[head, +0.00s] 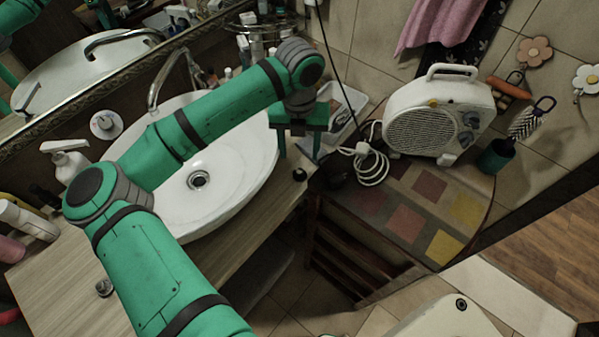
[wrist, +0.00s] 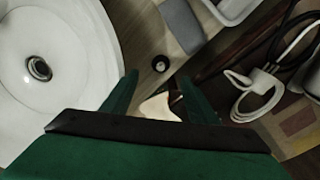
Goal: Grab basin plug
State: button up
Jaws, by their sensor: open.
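A small round dark plug (head: 299,174) lies on the wooden counter near its right edge, beside the white basin. It also shows in the wrist view (wrist: 160,63), just beyond the fingertips and roughly centred between them. My gripper (head: 299,157) is open and empty, pointing down close to the plug; its two fingers show in the wrist view (wrist: 157,80). I cannot tell the exact height of the fingertips above the counter. The white basin (head: 232,190) has an open metal drain (head: 198,180).
A white heater (head: 438,115) and its coiled white cord (head: 368,163) are on the patterned stool right of the counter. A white tray (head: 345,108) stands behind my gripper. A small metal knob (head: 104,287) and a soap dispenser (head: 68,160) stand on the left counter.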

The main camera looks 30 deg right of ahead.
aim_at(299, 170)
jog(key=shift+f, duration=4.25)
jog(key=shift+w, duration=0.1)
jog(key=c, duration=1.1)
